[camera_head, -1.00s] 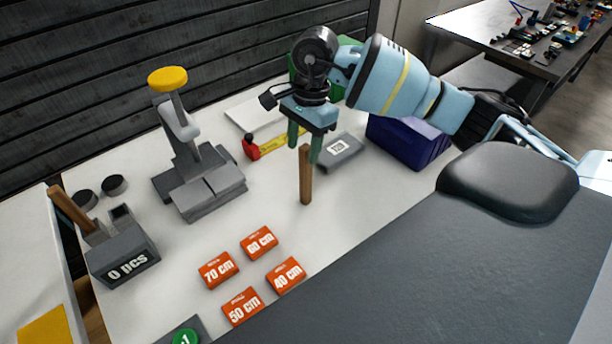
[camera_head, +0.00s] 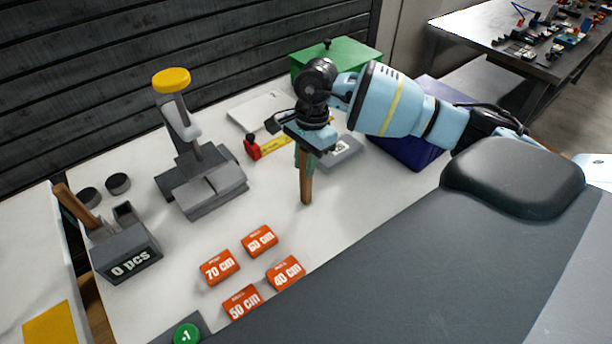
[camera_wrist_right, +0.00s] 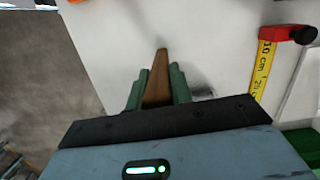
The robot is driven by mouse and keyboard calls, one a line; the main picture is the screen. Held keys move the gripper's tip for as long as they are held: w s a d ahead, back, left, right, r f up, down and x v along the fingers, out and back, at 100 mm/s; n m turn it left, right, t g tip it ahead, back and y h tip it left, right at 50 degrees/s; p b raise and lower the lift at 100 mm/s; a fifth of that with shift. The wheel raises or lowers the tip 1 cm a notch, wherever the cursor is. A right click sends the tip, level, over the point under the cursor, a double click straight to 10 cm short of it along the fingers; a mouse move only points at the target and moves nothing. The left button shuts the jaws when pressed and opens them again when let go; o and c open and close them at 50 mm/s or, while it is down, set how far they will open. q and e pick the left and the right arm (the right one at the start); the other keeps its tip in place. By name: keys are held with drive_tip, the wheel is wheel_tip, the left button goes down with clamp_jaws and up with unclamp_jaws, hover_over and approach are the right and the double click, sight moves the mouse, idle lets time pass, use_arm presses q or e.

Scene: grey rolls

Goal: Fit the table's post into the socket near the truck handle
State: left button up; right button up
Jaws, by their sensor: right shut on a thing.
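The brown wooden post (camera_head: 306,190) stands upright on the white table (camera_head: 255,205). My right gripper (camera_head: 306,160) is above it, with green fingers shut on its upper part. In the right wrist view the post (camera_wrist_right: 160,75) shows between the fingers (camera_wrist_right: 156,88). The grey truck, a box marked "0 pcs" (camera_head: 125,255), is at the left of the table. Its wooden handle (camera_head: 76,208) leans up to the left. The square socket (camera_head: 124,211) opens beside the handle and looks empty. My left gripper is not in view.
Orange cards with cm labels (camera_head: 219,267) lie between post and truck. A grey press with a yellow knob (camera_head: 171,80) stands behind. A yellow tape with a red end (camera_head: 253,147), a grey box (camera_head: 342,154) and a blue bin (camera_head: 405,150) are near the arm.

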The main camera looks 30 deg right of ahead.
sight(305, 151)
drive_tip(key=shift+r, duration=0.1)
clamp_jaws()
drive_tip(key=shift+r, duration=0.45)
wheel_tip(305, 151, up, 2)
drive_tip(key=shift+r+b, duration=0.1)
drive_tip(key=shift+b, duration=0.2)
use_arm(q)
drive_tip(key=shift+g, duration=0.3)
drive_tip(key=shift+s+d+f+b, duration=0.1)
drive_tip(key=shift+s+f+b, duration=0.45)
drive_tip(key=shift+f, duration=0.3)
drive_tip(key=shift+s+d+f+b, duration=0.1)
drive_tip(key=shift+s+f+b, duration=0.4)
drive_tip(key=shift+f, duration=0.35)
use_arm(e)
drive_tip(key=s+d+r, duration=0.1)
drive_tip(key=s+d, duration=0.8)
drive_tip(key=s, duration=0.4)
drive_tip(key=shift+r, duration=0.35)
drive_tip(key=shift+s, duration=0.1)
